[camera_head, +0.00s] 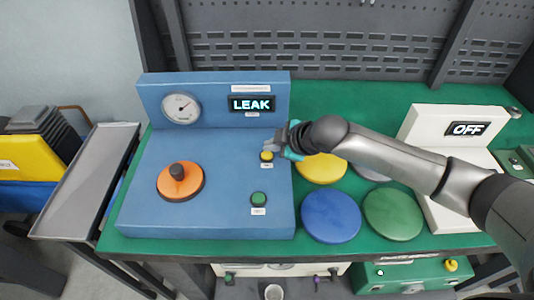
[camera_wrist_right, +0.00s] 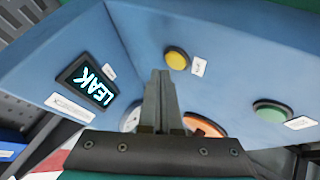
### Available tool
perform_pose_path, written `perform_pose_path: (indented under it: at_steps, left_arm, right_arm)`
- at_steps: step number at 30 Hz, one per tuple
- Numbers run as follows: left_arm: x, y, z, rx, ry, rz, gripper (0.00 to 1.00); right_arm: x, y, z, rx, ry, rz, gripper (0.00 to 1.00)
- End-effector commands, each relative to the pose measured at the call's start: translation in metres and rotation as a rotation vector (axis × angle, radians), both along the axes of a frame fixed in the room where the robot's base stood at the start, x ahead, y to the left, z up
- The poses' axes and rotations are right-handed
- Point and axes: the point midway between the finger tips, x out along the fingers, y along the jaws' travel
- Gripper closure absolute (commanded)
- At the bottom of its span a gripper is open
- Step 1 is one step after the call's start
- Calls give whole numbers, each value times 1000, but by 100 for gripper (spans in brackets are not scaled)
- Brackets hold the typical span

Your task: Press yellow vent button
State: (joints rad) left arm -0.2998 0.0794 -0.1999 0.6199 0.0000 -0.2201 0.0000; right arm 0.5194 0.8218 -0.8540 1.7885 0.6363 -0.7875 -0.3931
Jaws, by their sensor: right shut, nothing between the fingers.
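The yellow vent button (camera_head: 267,156) sits on the sloped face of the blue test box (camera_head: 215,185), below the LEAK display. It also shows in the right wrist view (camera_wrist_right: 177,60), just past my fingertips. My right gripper (camera_head: 271,150) reaches in from the right with its fingers at the button's upper edge in the head view. In the right wrist view the shut, empty fingers (camera_wrist_right: 160,75) point towards the button, with the button slightly right of the tips. I cannot tell whether they touch it. My left gripper is not in view.
The box also carries a green button (camera_head: 259,199), an orange knob (camera_head: 180,181), a gauge (camera_head: 181,108) and a display reading LEAK (camera_head: 251,104). Coloured discs, including a blue one (camera_head: 331,216), lie to the right. A white box (camera_head: 425,120) reads OFF.

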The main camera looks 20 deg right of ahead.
Motion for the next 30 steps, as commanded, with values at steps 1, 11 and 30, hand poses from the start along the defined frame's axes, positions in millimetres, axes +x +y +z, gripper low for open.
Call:
perform_pose_path:
  at_steps: [1,11,30]
  left_arm:
    - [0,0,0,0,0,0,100]
    - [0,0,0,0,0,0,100]
    - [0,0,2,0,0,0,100]
  right_arm:
    - [0,0,0,0,0,0,100]
    - [0,0,0,0,0,0,100]
    - [0,0,-9,0,0,0,100]
